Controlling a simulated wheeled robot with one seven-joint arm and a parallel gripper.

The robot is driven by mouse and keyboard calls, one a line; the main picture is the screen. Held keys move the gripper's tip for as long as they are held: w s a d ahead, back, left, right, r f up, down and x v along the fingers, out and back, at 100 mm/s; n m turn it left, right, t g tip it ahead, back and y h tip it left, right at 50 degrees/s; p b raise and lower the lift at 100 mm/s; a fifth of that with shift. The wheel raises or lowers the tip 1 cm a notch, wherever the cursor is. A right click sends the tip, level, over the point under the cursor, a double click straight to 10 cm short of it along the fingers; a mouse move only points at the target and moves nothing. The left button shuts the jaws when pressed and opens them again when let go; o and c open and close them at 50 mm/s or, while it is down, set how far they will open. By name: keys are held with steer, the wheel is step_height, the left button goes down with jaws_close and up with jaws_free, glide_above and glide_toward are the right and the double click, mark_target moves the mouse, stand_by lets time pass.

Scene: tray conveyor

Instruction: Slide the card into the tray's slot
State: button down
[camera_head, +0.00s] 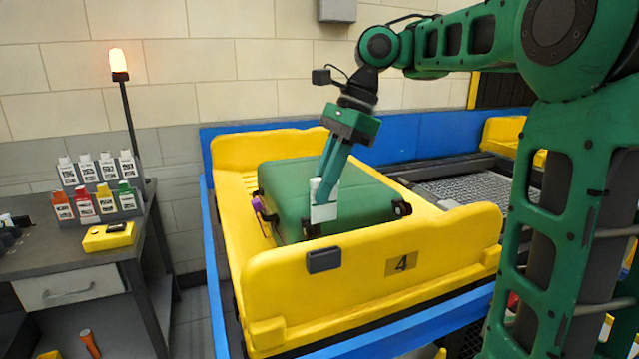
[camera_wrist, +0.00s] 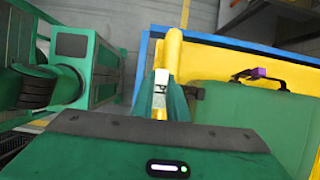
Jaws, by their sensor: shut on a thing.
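My gripper (camera_head: 326,190) is shut on a white card (camera_head: 324,212). The card hangs roughly upright from the fingers, over the near side of the green suitcase (camera_head: 290,185). The card also shows between the fingers in the wrist view (camera_wrist: 160,88). The yellow tray (camera_head: 290,300) holds the suitcase and bears a 4 on its near wall. A dark slot holder (camera_head: 323,260) sits on that wall, below the card in the head view. The card is apart from the holder. The holder's opening is too small to make out.
The tray stands on a blue-edged conveyor (camera_head: 420,335). At left, a grey desk (camera_head: 90,258) carries a rack of white and coloured cards (camera_head: 98,190) and a yellow box (camera_head: 108,238). An orange lamp (camera_head: 119,62) glows on a pole. The suitcase has a purple tag (camera_head: 257,205).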

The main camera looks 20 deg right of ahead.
mark_target(323, 212)
steer(key=shift+f, duration=2.9)
steer(key=shift+s, duration=0.1)
steer(key=shift+f, duration=2.5)
steer(key=c, duration=1.7)
jaws_free()
steer(key=shift+o, duration=0.2)
steer(key=v, duration=1)
steer(key=shift+d+r, duration=0.2)
steer(key=shift+r, duration=0.05)
